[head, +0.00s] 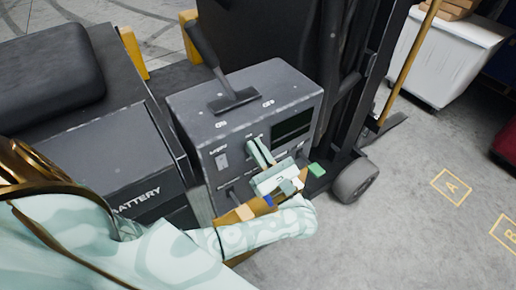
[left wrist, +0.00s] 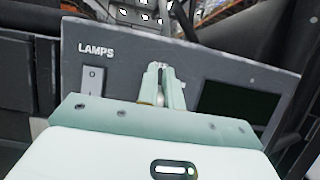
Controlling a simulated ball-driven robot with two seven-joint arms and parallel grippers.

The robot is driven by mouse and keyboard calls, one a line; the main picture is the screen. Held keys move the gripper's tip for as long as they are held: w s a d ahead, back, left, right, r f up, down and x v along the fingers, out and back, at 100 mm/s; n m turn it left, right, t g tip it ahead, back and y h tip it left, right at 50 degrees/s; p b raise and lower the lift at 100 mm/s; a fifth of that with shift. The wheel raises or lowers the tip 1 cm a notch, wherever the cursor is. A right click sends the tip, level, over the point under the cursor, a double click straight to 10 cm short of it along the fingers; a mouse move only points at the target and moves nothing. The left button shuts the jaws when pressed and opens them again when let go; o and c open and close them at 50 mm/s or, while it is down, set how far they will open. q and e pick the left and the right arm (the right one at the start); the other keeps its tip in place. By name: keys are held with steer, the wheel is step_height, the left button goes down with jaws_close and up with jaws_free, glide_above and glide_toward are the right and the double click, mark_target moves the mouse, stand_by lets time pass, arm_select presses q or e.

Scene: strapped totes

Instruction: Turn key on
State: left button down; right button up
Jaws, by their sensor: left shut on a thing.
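The grey control box (head: 195,112) of a lift truck stands in the middle of the head view. My left gripper (head: 260,150) reaches its front panel from the lower right, with its narrow fingers at the panel. In the left wrist view the fingers (left wrist: 161,78) are close together in front of the panel (left wrist: 130,58). They are shut on a small greyish thing, which seems to be the key (left wrist: 160,98). The fingers hide most of it, so I cannot tell how far it is turned. My right gripper is not in view.
A lamps switch (head: 222,162) is left of the gripper, and a dark screen (head: 292,125) is to its right. A black lever (head: 208,55) stands on top between ON and OFF marks. A battery case (head: 110,165) is at left. A white bin (head: 450,55) stands at the back right.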

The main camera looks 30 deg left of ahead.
arm_select(q)
steer(key=m+t, duration=0.1)
steer(key=m, duration=0.1)
steer(key=shift+w+m+h, duration=0.15)
steer(key=shift+m+h, duration=0.15)
steer(key=shift+m, duration=0.1)
steer(key=m, duration=0.1)
steer(key=m+t+h+p, duration=0.1)
steer(key=m, duration=0.1)
steer(key=m+t, duration=0.1)
steer(key=m, duration=0.1)
steer(key=shift+w+d+h, duration=0.25)
steer(key=shift+w+h, duration=0.1)
steer(key=shift+h, duration=0.05)
steer(key=m+p, duration=0.1)
steer(key=m, duration=0.1)
steer(key=m+t+h+p, duration=0.1)
steer(key=m+h, duration=0.1)
steer(key=m, duration=0.1)
steer(key=shift+w+d+f+m+t+p, duration=0.1)
steer(key=shift+w+f+m+t+p, duration=0.2)
steer(key=shift+p, duration=0.1)
steer(key=shift+w+f+m+h+p, duration=0.15)
steer(key=shift+m+h+p, duration=0.25)
steer(key=shift+m, duration=0.3)
steer(key=shift+f+m+h+p, duration=0.15)
steer(key=shift+m+h+p, duration=0.2)
steer(key=shift+m, duration=0.35)
steer(key=shift+d, duration=0.1)
